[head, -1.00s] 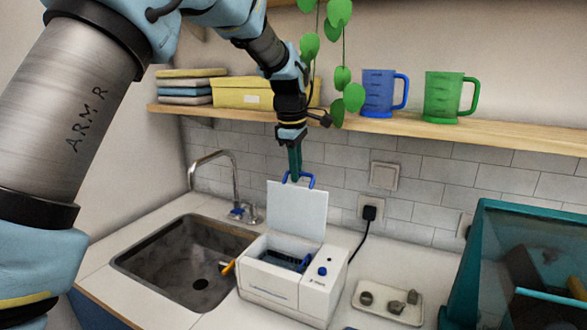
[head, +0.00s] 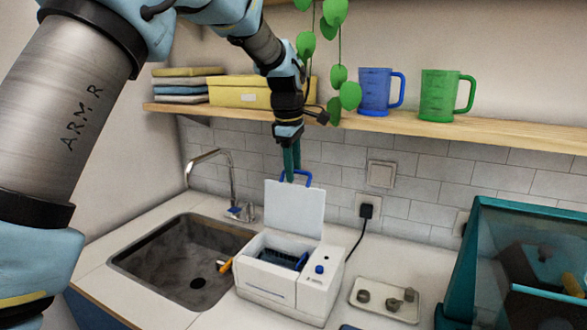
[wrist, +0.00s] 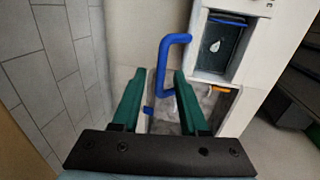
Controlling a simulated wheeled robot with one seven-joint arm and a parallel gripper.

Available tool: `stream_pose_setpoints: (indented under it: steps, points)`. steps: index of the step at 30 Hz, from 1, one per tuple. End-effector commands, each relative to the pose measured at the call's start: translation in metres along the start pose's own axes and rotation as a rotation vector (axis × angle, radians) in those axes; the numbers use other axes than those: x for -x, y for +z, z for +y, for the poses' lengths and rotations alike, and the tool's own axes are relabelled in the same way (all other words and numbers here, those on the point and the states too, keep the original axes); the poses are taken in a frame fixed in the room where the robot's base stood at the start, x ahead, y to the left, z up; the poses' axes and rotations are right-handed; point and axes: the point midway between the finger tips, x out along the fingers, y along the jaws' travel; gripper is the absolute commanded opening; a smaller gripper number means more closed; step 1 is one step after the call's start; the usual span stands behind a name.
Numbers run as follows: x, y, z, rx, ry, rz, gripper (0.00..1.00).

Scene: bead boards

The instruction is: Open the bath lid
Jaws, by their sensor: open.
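The bath (head: 283,292) is a white box on the counter with a blue knob on its right top. Its white lid (head: 294,209) stands upright at the back edge, open, and shows the dark inside with a blue rack (head: 284,259). A blue handle (head: 297,176) is at the lid's top edge. My gripper (head: 291,178) points down at the handle, its green fingers apart. In the wrist view the blue handle (wrist: 164,65) reaches between the open fingers (wrist: 155,75); I cannot tell whether they touch it. The bath's opening (wrist: 220,48) shows there too.
A sink (head: 185,262) with a tap (head: 215,170) lies left of the bath. A tray (head: 384,301) with several small weights and a teal-framed case (head: 470,270) stand to the right. A shelf (head: 440,127) with mugs and hanging leaves (head: 340,75) is close above.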

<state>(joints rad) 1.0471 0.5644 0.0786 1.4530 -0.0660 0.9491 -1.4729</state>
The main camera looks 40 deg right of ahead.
Motion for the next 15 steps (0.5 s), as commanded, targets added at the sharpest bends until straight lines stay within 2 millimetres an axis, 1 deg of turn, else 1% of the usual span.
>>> stream_pose_setpoints:
  steps: [2,5,12,15]
  points:
    - [0.006,0.000,0.001,0.000,0.004,0.000,0.43]
    - [0.019,0.000,0.001,0.000,0.006,0.001,0.43]
    - [0.067,0.000,0.001,0.000,0.007,0.000,0.43]
    - [0.084,0.000,0.000,0.000,0.005,0.000,0.43]
